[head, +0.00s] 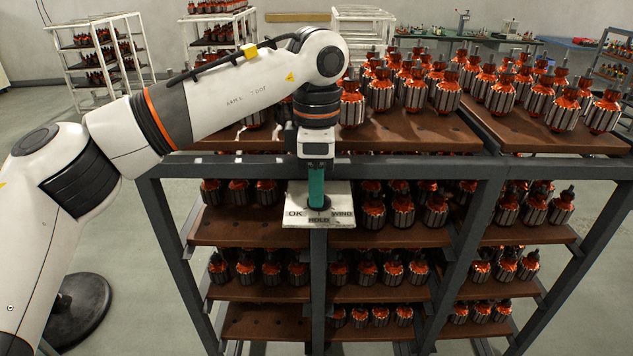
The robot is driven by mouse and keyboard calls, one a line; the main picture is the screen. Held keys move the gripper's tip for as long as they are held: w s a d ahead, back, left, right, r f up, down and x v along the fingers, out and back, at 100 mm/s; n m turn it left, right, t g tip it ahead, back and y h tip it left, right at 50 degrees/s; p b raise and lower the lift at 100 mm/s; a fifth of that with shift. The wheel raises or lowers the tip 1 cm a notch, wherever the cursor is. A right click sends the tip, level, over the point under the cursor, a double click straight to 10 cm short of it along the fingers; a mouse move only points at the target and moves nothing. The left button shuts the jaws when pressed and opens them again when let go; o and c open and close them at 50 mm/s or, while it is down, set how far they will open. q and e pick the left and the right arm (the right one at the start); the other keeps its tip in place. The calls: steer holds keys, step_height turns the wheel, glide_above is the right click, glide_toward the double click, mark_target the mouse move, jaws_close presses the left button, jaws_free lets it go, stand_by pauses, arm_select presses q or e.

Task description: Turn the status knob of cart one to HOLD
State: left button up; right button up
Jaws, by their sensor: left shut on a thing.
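The cart (478,222) is a dark grey frame with brown shelves full of armatures. A light status plate (290,217) is fixed at the front of its top rail. The plate reads OK at left, HOLD at the bottom middle and WIND at right. My left gripper (317,198) points down at the plate's middle, with teal fingers shut on the status knob. The fingers cover most of the knob, and a dark round part shows around their tips. I cannot tell which word the knob points to. My right gripper is not in the head view.
Armatures (445,92) stand in rows on the top boards (400,132), close behind and right of my left arm. White racks (100,52) and a green workbench (470,40) stand at the back.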

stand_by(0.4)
arm_select(q)
steer(key=o, duration=1)
step_height(320, 180, up, 12)
steer(key=shift+b, duration=0.3)
